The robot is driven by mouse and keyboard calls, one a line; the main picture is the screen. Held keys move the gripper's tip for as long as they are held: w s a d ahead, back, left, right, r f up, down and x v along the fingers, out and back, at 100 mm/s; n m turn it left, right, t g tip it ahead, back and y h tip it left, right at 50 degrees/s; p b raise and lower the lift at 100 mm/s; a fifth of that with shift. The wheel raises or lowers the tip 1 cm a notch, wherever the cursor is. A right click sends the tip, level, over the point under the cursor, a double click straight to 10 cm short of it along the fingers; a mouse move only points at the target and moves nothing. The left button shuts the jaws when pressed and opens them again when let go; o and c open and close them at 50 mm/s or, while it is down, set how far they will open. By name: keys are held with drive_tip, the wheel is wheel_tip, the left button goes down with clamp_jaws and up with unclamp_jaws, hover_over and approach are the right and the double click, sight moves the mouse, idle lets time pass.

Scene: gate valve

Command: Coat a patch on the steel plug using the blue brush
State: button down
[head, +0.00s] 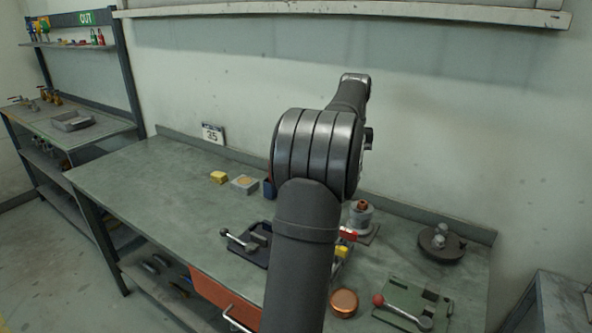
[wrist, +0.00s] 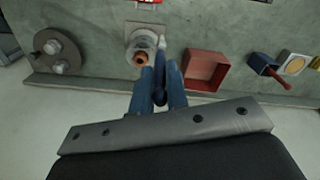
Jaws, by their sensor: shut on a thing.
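In the wrist view, my gripper (wrist: 160,88) is shut on the blue brush (wrist: 160,78), a slim dark-blue shape between its blue fingers. A pale grey tip (wrist: 162,43) shows beyond the fingers, beside a round grey steel piece with a copper-coloured top (wrist: 139,58). I take this piece as the steel plug; it stands upright on a plate and also shows in the head view (head: 361,217). I cannot tell whether the brush touches it. No coated patch is clear at this size. In the head view, my arm hides the gripper and brush.
A red open box (wrist: 205,70) and a blue holder (wrist: 262,62) stand to the right in the wrist view. A round flange with studs (head: 441,244), a green plate with a lever (head: 412,303) and a copper cup (head: 343,302) sit on the bench.

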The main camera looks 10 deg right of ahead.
drive_tip(key=s+d+m, duration=0.2)
drive_tip(key=s+d, duration=0.6)
drive_tip(key=d, duration=0.5)
drive_tip(key=s+d+m, duration=0.2)
drive_tip(key=s+d, duration=0.6)
drive_tip(key=d, duration=0.6)
drive_tip(key=shift+f, duration=3.6)
wheel_tip(320, 180, up, 8)
drive_tip(key=shift+w+a, duration=0.2)
drive_tip(key=shift+a, duration=0.05)
